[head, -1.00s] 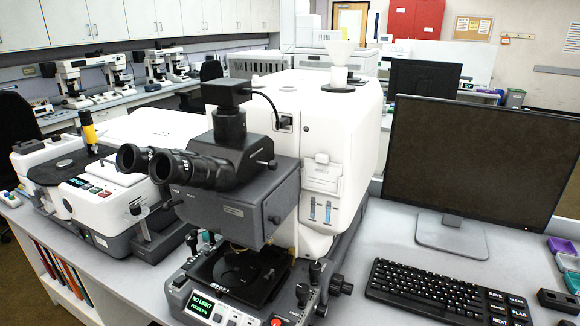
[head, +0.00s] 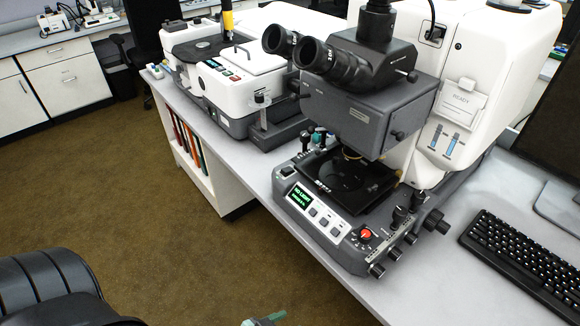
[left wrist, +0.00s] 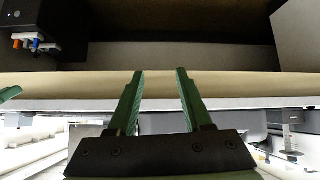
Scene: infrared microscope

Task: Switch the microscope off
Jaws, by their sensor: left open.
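The infrared microscope (head: 372,103) stands on the counter in the head view, white and dark grey with twin black eyepieces. Its front panel carries a lit green display (head: 300,197) that seems to read "NO LIGHT", grey buttons (head: 324,222) and a red knob (head: 365,234). A small black rocker-like switch (head: 288,171) sits at the panel's left end. My left gripper (left wrist: 160,75) has its green fingers spread and empty in the left wrist view. A green fingertip (head: 277,316) shows at the head view's bottom edge, in front of the counter; I cannot tell whose. Another green tip (left wrist: 9,94) is at the wrist view's left edge.
A second white instrument (head: 237,72) stands left of the microscope. A keyboard (head: 530,262) lies to its right, beside the monitor (head: 545,120).

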